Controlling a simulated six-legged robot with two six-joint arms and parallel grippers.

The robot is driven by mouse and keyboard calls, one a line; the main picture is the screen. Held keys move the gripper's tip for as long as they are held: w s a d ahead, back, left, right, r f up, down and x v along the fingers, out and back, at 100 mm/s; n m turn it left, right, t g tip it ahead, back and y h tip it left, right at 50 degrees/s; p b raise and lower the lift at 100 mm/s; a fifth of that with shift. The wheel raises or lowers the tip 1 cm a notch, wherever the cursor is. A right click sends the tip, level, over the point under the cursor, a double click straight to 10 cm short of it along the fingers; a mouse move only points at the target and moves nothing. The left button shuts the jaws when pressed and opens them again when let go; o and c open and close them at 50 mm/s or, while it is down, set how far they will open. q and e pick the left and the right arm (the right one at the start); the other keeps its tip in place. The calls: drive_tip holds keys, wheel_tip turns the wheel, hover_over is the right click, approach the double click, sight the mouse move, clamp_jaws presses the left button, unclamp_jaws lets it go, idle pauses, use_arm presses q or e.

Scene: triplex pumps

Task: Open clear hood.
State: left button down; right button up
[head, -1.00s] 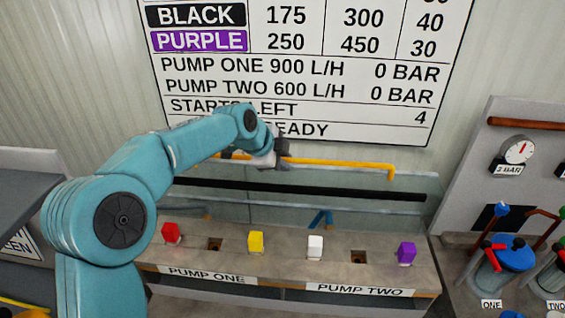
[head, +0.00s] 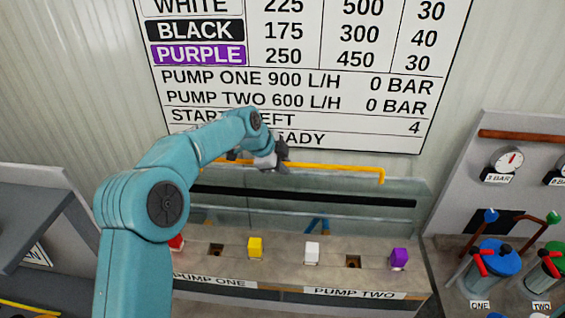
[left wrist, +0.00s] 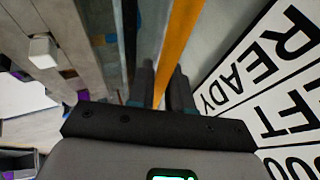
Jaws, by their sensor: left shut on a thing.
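The clear hood (head: 345,222) is a see-through panel standing above the back of the pump bench. A yellow bar handle (head: 340,170) runs along its top, with a bent right end, and a black bar (head: 330,197) crosses the panel below it. My left gripper (head: 270,163) is at the handle, left of its middle. In the left wrist view the yellow bar (left wrist: 180,40) passes between the two dark fingers (left wrist: 160,88), which are shut on it. My forearm hides the hood's left part. My right gripper is in neither view.
The bench front carries white (head: 312,252), yellow (head: 255,248) and purple (head: 399,258) blocks, with a red one partly hidden. A wall sign (head: 300,90) stands close behind the handle. Blue-lidded pot ONE (head: 500,258) and gauges stand at the right.

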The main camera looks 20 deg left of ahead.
use_arm(q)
drive_tip(key=c, duration=1.4)
unclamp_jaws()
drive_tip(key=b+v, duration=0.2)
drive_tip(key=v, duration=1.4)
drive_tip(key=shift+a+r+b, duration=0.15)
drive_tip(key=shift+b, duration=0.2)
drive_tip(key=shift+s, duration=0.1)
